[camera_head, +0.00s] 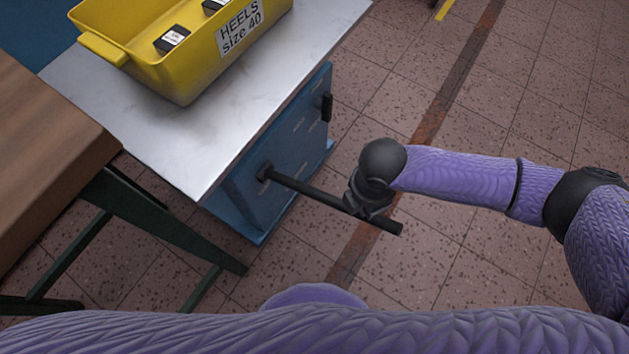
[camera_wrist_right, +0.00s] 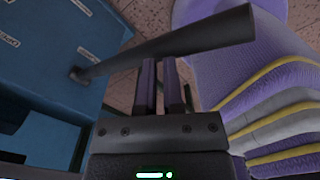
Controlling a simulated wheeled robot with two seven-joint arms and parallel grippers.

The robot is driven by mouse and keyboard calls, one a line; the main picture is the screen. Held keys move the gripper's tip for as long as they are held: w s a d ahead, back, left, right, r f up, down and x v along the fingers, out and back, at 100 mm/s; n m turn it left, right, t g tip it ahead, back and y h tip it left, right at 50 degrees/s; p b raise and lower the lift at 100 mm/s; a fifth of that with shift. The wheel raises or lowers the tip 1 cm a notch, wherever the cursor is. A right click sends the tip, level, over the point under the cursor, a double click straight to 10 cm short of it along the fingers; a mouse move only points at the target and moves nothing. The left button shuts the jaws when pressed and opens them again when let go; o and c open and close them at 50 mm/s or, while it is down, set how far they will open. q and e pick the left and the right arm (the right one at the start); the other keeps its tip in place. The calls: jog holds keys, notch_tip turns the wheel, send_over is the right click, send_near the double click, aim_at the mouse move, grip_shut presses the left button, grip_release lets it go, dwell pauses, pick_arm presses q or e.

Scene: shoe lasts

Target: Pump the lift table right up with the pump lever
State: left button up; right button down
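The lift table has a grey metal top (camera_head: 160,138) and a blue body (camera_head: 312,121). Its pump lever (camera_head: 309,190), a dark round bar, sticks out from the blue side and slopes down to the right in the head view. My right gripper (camera_head: 369,203) is at the lever near its free end. In the right wrist view the lever (camera_wrist_right: 165,50) crosses over my two fingertips (camera_wrist_right: 160,65). The fingers stand close together with a narrow gap, and the lever runs across them, not visibly between them. Their tips are hidden behind it. My left gripper is out of view.
A yellow bin (camera_head: 137,62) labelled "HEELS size 40" stands on the table top with dark pieces inside. A wooden-topped bench (camera_head: 45,140) with green legs stands close on the left. Tiled floor right of the table is clear.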

aim_at(366, 221)
jog(key=f, duration=0.2)
jog(key=d+f+b, duration=0.1)
jog(key=f, duration=0.1)
jog(key=s+f, duration=0.1)
jog(key=f, duration=0.1)
jog(key=shift+d+b, duration=0.2)
jog(key=shift+b, duration=0.2)
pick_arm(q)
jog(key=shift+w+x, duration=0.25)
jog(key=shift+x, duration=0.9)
pick_arm(e)
jog(key=shift+s+d+f, duration=0.1)
jog(key=shift+d+f, duration=0.1)
jog(key=shift+f, duration=0.25)
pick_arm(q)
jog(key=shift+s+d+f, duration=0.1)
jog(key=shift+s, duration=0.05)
